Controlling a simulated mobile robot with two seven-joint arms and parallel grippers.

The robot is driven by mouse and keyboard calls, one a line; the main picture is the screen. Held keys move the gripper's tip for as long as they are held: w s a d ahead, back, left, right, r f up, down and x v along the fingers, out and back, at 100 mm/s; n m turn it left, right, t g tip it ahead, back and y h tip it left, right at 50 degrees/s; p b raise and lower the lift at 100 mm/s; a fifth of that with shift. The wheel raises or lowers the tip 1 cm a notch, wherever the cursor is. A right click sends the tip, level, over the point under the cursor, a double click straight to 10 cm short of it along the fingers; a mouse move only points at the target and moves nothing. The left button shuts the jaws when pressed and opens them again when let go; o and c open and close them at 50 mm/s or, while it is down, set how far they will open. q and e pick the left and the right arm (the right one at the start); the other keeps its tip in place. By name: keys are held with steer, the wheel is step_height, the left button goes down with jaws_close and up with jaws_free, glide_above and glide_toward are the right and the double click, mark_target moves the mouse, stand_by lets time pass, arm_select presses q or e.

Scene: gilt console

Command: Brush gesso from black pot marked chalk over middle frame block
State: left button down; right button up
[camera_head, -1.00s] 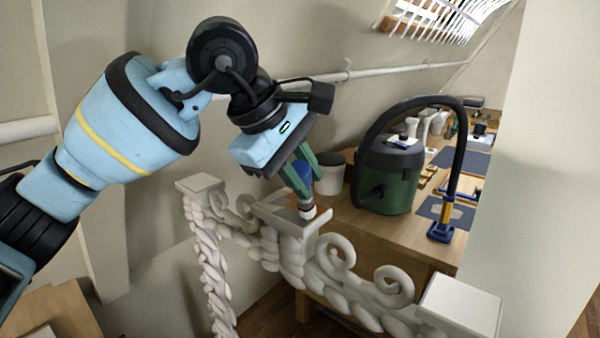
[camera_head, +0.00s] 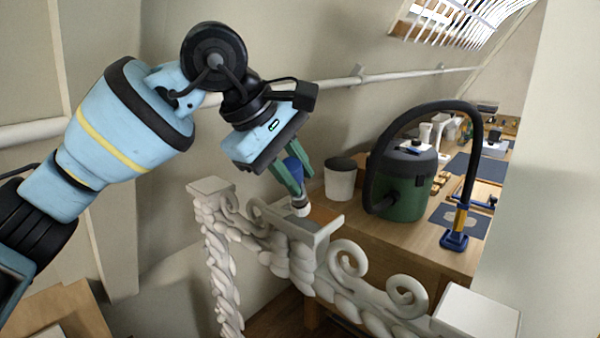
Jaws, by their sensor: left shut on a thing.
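My left gripper (camera_head: 298,184) comes in from the left with green fingers shut on a blue-handled brush (camera_head: 294,168). The brush points down, and its pale tip (camera_head: 301,208) is at the top of the middle frame block (camera_head: 318,235). I cannot tell whether the tip touches it. The block is pale and square-topped, between carved scrolls of the white frame. The gripper and brush hide part of its top. No black pot marked chalk can be made out. My right gripper is not in view.
Another frame block (camera_head: 478,312) stands at the lower right and one (camera_head: 210,187) at the left. Behind is a wooden bench (camera_head: 400,238) with a white tub (camera_head: 340,182) and a green vacuum (camera_head: 405,185) with a black hose. A wall rail (camera_head: 400,77) runs behind my arm.

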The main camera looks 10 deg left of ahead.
arm_select(q)
steer(key=shift+w+a+f, duration=0.1)
steer(key=shift+w+a, duration=0.2)
steer(key=shift+a, duration=0.2)
steer(key=shift+w+a, duration=0.25)
steer(key=shift+a, duration=0.2)
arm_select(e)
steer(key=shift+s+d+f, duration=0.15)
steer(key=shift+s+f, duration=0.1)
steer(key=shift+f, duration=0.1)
arm_select(q)
steer(key=shift+w+d, duration=0.1)
steer(key=shift+w, duration=0.8)
steer(key=shift+s+d, duration=0.25)
steer(key=shift+d, duration=0.15)
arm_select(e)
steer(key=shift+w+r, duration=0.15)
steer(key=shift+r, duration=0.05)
